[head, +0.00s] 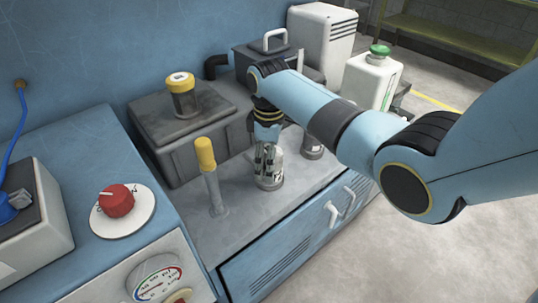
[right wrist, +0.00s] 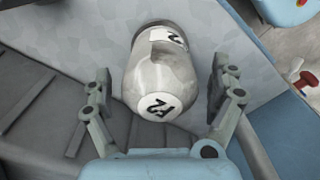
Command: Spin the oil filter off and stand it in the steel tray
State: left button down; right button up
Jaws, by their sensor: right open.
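A silver canister (head: 270,180) with a white numbered label stands upright on the mottled grey metal top (head: 240,225) of the blue cabinet. My right gripper (head: 268,165) is above it, pointing down, fingers open. In the right wrist view the canister (right wrist: 158,75) lies between the spread fingers (right wrist: 163,98), with gaps on both sides. A yellow-capped jar (head: 182,97) stands on the dark grey box (head: 190,130) to the left. I cannot tell for certain which is the oil filter, nor pick out a separate steel tray. My left gripper is not in view.
A yellow-handled post (head: 206,165) stands left of the canister. Another silver can (head: 313,147) is partly hidden behind my right arm. A white jug with a green cap (head: 372,80) stands at the back right. A red knob (head: 117,200) sits on the blue panel at left.

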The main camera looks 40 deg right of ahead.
jog(key=c, duration=1.5)
jog(key=n+p, duration=0.1)
jog(key=n, duration=0.2)
jog(key=shift+r+p, duration=0.2)
jog(key=shift+p, duration=0.1)
jog(key=shift+n, duration=0.7)
jog(key=shift+f+n, duration=0.2)
jog(key=shift+n, duration=0.2)
jog(key=shift+r+n+p, duration=0.1)
jog(key=shift+n+p, duration=0.45)
jog(key=shift+n, duration=0.15)
jog(key=n, duration=0.2)
jog(key=shift+s+n+p, duration=0.1)
jog(key=shift+n+p, duration=0.2)
jog(key=shift+p, duration=0.05)
jog(key=shift+n, duration=0.6)
